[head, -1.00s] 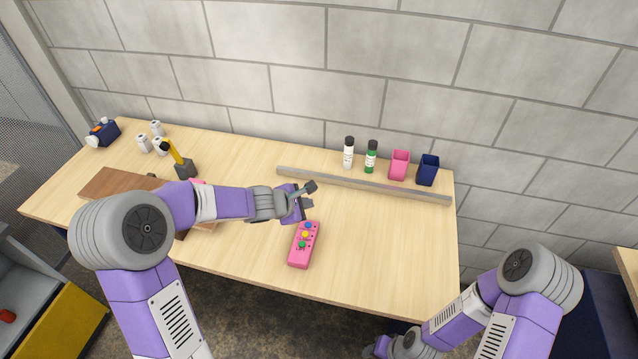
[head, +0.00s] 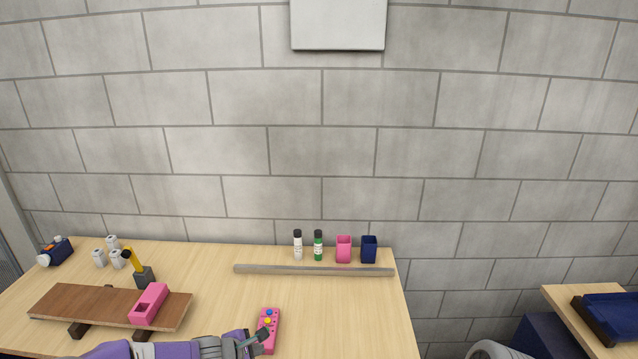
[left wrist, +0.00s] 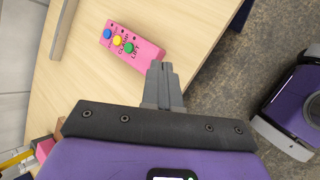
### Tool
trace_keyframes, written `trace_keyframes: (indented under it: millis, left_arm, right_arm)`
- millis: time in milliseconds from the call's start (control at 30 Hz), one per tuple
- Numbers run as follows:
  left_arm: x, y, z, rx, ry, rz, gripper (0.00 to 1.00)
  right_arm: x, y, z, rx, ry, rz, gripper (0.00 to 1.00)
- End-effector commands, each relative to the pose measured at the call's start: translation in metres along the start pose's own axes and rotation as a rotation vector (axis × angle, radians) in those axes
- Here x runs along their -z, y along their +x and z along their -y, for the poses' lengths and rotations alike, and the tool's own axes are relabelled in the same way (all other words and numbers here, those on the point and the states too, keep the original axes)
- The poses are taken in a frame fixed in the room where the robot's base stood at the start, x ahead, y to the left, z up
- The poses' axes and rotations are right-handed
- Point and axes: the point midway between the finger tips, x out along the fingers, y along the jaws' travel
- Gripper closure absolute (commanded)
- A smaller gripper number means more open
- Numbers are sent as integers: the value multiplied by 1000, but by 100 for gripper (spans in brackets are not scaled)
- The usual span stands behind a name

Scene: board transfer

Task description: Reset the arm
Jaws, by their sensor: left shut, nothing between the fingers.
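My left arm comes in low from the left in the head view, with the left gripper (head: 254,340) beside a pink button box (head: 270,322). In the left wrist view the left gripper (left wrist: 162,68) is shut and empty, its fingers together. My right gripper is out of view; only a grey part of my right arm shows at the head view's bottom edge.
A brown board (head: 85,304) with a pink block (head: 149,304) on it lies at the table's left. A grey bar (head: 315,270) lies before two bottles and two cups (head: 343,249). A yellow-and-black tool (head: 137,265) stands at the left. The table's middle is clear.

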Motion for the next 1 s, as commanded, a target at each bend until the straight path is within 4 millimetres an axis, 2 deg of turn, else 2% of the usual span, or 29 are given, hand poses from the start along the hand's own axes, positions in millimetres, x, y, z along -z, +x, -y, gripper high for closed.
trace_keyframes:
  millis: [33,267,367,467,600,700,800,900,1000]
  left_arm:
    - [6,7,14,31,39,-13,100]
    - [30,30,75,168,260,-61,100]
    - [43,40,108,242,387,-71,100]
    - [56,48,152,331,555,-63,100]
    - [72,56,220,453,842,-1,100]
    - [76,56,265,510,1037,84,100]
    - [75,53,301,538,1197,179,100]
    - [71,50,327,544,1307,264,100]
    - [68,46,342,541,1370,321,100]
  right_arm:
    - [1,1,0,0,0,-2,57]
    - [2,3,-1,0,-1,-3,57]
    - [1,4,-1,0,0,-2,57]
    - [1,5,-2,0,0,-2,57]
    - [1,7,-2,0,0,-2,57]
    - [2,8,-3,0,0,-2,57]
    - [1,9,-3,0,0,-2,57]
    - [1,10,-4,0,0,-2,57]
    - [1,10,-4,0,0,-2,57]
